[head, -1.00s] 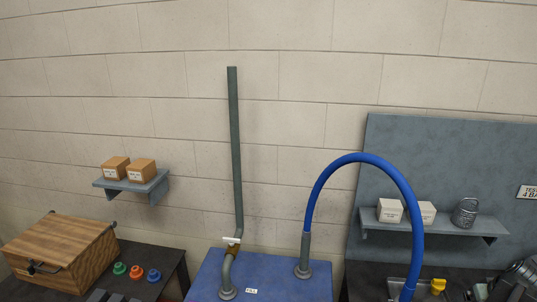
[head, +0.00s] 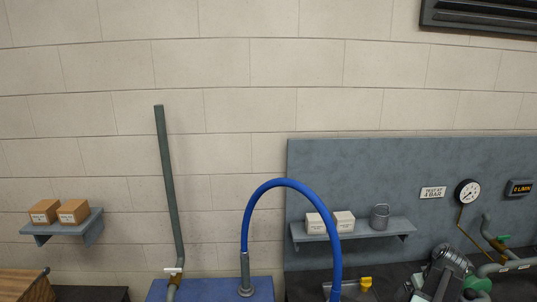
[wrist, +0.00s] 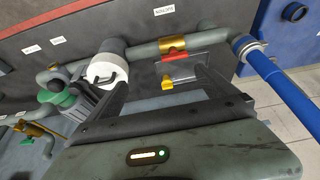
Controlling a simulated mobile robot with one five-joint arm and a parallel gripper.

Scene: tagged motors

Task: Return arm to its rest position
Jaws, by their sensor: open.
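My gripper (wrist: 165,84) shows in the wrist view as two dark fingers spread apart, with no object visibly held between them. Beyond the fingers are a grey pipe with a brass fitting (wrist: 173,45), a red handle and a small yellow piece (wrist: 167,83). A white-ended cylinder (wrist: 106,68) lies close to the left finger; I cannot tell whether they touch.
A blue hose (head: 288,182) arches up from the blue cabinet (head: 210,288). A grey pipe (head: 168,180) rises beside it. A gauge (head: 467,193) hangs on the grey panel. Green parts (wrist: 62,96) crowd the wrist view's left.

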